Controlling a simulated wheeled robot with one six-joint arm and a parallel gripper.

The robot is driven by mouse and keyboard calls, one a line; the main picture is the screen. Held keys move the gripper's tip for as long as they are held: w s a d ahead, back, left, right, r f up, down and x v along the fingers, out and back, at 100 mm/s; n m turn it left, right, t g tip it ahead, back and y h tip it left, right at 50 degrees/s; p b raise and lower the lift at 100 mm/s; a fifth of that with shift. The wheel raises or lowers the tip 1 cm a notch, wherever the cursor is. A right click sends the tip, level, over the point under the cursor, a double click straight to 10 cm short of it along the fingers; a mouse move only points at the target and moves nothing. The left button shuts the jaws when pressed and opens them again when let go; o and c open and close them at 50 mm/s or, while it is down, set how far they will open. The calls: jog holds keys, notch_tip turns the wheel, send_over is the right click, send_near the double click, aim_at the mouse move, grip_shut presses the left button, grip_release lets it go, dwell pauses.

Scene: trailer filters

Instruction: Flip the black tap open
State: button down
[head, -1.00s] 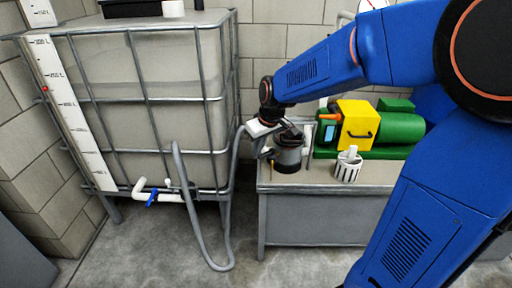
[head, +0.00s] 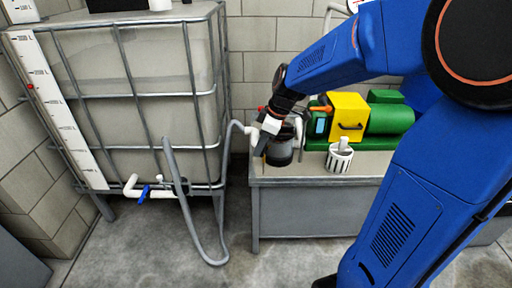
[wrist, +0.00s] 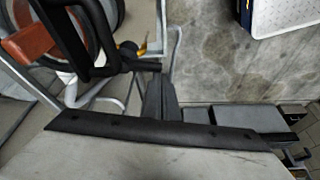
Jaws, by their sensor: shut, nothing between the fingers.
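A dark filter pot (head: 281,154) stands at the left end of the bench. In the wrist view, a small black fitting (wrist: 128,54) with a yellow tip sits beside the pot and looks like the black tap; I cannot tell its handle position for sure. My gripper (head: 259,152) points down at the pot's left side and partly hides it in the head view. In the wrist view, its dark fingers (wrist: 160,98) are together, with nothing between them, just below the black fitting. I cannot tell whether they touch it.
A caged white tank (head: 130,110) with a blue-handled outlet (head: 145,193) stands at left. A grey hose (head: 192,232) loops down between tank and bench.

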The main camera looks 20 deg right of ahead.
jog(key=shift+s+d, duration=0.2)
jog(key=shift+d, duration=0.15)
dwell(0.5)
notch_tip(320, 180, up, 10)
jog(key=shift+a, duration=0.25)
dwell(0.6)
jog(key=shift+r, duration=0.1)
dwell(0.3)
jog(key=s+d+f+m+t+h, duration=0.1)
jog(key=s+m, duration=0.5)
jog(key=s, duration=0.7)
jog(key=s+d+f+m+t+h, duration=0.1)
jog(key=s+d+f+m+h, duration=0.1)
jog(key=s, duration=1.1)
notch_tip(320, 180, down, 3)
jog(key=d+m, duration=0.1)
jog(key=m, duration=0.2)
jog(key=shift+d+m+t, duration=0.3)
jog(key=shift+m+t, duration=0.1)
